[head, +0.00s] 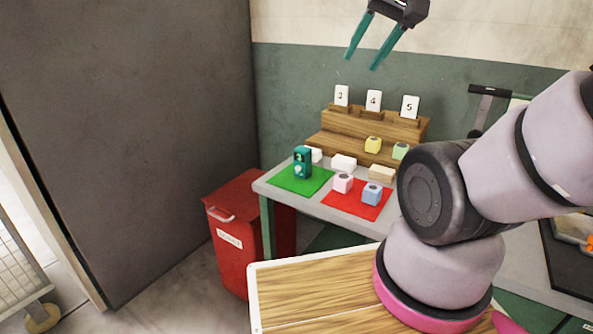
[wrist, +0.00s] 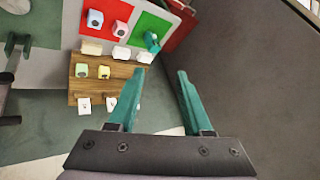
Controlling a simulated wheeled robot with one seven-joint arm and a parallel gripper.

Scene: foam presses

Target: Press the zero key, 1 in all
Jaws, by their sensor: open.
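No key marked zero can be made out in either view. A small teal device (head: 302,163) with a light round spot on its front stands upright on a green mat (head: 287,186), at the table's left. It also shows in the wrist view (wrist: 152,41). My gripper (head: 361,63) is open and empty, high above and behind the table, well apart from the device. In the wrist view its two teal fingers (wrist: 158,76) are spread with nothing between them.
A red mat (head: 345,207) holds pink (head: 343,183) and blue (head: 372,194) blocks. A wooden stepped stand (head: 350,125) carries number cards, yellow (head: 373,145) and green (head: 400,151) blocks. Pale blocks lie before it. A red bin (head: 230,222) stands left; a grey wall (head: 130,130) rises beyond.

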